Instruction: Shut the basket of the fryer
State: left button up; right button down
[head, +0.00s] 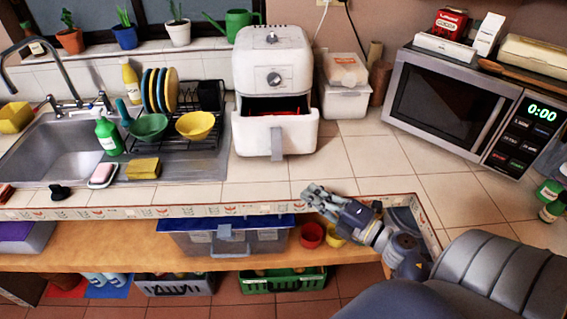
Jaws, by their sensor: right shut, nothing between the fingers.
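The white air fryer (271,62) stands on the tiled counter, left of the microwave. Its basket (293,136) is pulled out toward me, with a dark gap above its front and something red inside. The basket's grey handle (277,143) points forward and down. My right gripper (308,193) is shut and empty near the counter's front edge, in front of the fryer and to the right of the handle, apart from it. My left gripper is not in view.
A sink and dish rack (188,125) with yellow and green bowls stand left of the fryer. A microwave (450,103) is on the right. A white container (344,99) sits beside the fryer. The counter tiles between fryer and front edge are clear. A shelf with bins is below.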

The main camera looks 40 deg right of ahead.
jog(key=p+x, duration=0.1)
jog(key=x, duration=0.4)
jog(key=p+x, duration=0.2)
jog(key=x, duration=0.3)
jog(key=shift+w+a+r, duration=0.1)
jog(key=shift+r, duration=0.15)
jog(key=shift+w+d+f, duration=0.1)
jog(key=shift+w+d, duration=0.6)
jog(key=shift+w, duration=0.2)
jog(key=shift+w+d+p, duration=0.2)
jog(key=shift+w+p, duration=0.05)
jog(key=shift+p, duration=0.05)
jog(key=shift+w+d+f, duration=0.1)
jog(key=shift+w+d, duration=0.1)
jog(key=shift+w, duration=0.1)
